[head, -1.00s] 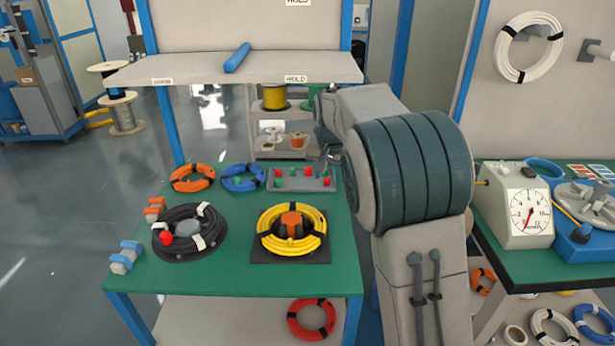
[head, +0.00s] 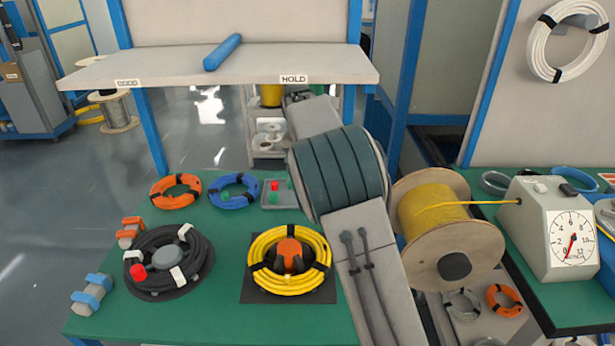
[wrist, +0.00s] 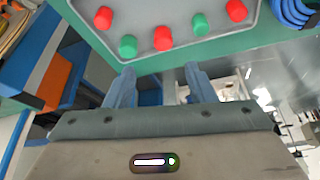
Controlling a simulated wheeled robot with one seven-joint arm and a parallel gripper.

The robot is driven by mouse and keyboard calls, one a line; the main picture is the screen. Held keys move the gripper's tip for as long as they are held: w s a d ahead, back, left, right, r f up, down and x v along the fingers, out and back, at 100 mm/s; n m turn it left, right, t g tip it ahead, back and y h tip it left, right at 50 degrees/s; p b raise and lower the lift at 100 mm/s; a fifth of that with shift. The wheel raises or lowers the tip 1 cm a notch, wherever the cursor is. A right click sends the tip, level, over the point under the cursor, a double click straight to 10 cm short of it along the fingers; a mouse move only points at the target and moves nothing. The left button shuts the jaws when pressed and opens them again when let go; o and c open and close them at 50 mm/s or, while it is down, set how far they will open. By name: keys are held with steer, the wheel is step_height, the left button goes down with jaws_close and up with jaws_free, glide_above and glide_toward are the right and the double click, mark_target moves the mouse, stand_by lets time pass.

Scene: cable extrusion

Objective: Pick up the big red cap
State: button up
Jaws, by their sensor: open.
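A red cap (head: 138,272) sits at the front left of the black cable coil (head: 150,287) on the green table; it looks larger than the tray caps. A grey tray (head: 270,205) at the table's back is partly hidden by my arm; one red cap (head: 274,185) in it shows. In the wrist view the tray (wrist: 182,48) holds red caps (wrist: 162,38) and green caps (wrist: 128,46). My gripper (wrist: 160,72) is open and empty, its fingers apart just short of the tray edge in that view. In the head view my arm hides it.
Orange (head: 176,191) and blue (head: 233,192) coils lie beside the tray. A yellow coil (head: 290,276) with an orange centre lies in front. A shelf (head: 220,70) overhangs behind the table. A yellow cable spool (head: 435,215) stands right of my arm.

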steer(key=shift+x, duration=0.95)
steer(key=shift+a+f, duration=0.25)
steer(key=shift+f, duration=0.4)
steer(key=b+x, duration=0.1)
steer(key=x, duration=0.3)
steer(key=shift+a+f, duration=0.1)
steer(key=shift+f, duration=0.05)
steer(key=c, duration=1)
